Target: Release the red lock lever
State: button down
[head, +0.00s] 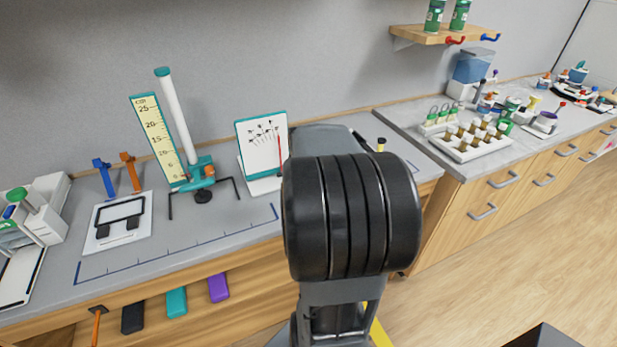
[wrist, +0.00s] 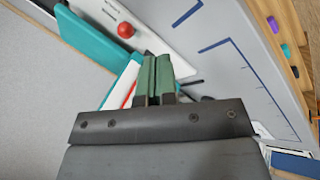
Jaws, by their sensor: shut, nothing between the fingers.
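A red round knob (wrist: 125,30) sits on a white plate (wrist: 165,35) at the upper left of the wrist view. It may be the end of the red lock lever; no lever arm is clear. In the head view my arm covers that part of the bench. My gripper (wrist: 156,58) is shut and empty, its green fingers side by side. In the picture its tips lie below and right of the knob, apart from it. My gripper's fingers are hidden in the head view.
A teal bar (wrist: 88,33) runs beside the white plate. A teal-edged white card (head: 262,142) with a thin red strip stands behind my arm. A scale stand (head: 157,138) is to its left.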

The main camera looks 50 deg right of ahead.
jog(key=x, duration=1)
jog(key=shift+p, duration=0.35)
jog(key=shift+w+d+r+p, duration=0.3)
jog(key=shift+w+d+p, duration=0.15)
jog(key=shift+w+d, duration=0.35)
jog(key=shift+w+d+r, duration=0.1)
jog(key=shift+w+d, duration=0.4)
jog(key=shift+d, duration=0.2)
jog(key=shift+p, duration=0.3)
